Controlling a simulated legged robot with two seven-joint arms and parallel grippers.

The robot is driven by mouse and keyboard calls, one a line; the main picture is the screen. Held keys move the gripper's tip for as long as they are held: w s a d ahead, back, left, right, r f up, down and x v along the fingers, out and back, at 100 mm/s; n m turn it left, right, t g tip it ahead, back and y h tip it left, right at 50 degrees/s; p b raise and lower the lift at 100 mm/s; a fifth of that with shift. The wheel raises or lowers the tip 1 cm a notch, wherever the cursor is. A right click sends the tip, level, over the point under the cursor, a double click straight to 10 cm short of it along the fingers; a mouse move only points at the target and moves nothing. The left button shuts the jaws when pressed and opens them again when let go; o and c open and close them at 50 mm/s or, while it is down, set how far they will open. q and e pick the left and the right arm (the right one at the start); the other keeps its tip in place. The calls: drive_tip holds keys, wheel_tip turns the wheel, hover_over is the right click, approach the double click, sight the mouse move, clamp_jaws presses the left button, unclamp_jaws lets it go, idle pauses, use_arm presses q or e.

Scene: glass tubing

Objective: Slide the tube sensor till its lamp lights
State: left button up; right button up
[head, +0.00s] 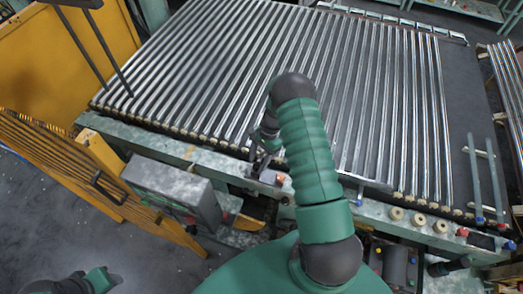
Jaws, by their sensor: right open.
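The tube sensor appears to be the small grey block (268,176) on the front rail of the tube bed, with a small orange-red spot beside it. I cannot tell whether a lamp on it is lit. My right arm rises from the bottom middle and bends down at its dark elbow. My right gripper (258,158) is open, just above and left of the block at the front edge of the tubes. It is small and partly hidden by my arm, so contact is unclear. Part of my left arm shows at bottom left; I cannot make out its gripper.
Glass tubes (225,70) lie in parallel rows over the bed. A grey control box (170,187) stands in front of the rail at left. Round knobs (419,219) sit on the rail at right. An orange slatted panel (62,155) borders the left; grey floor is open below it.

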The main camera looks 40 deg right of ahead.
drive_tip(key=b+v, duration=0.5)
drive_tip(key=v, duration=1.1)
drive_tip(key=shift+d, duration=0.15)
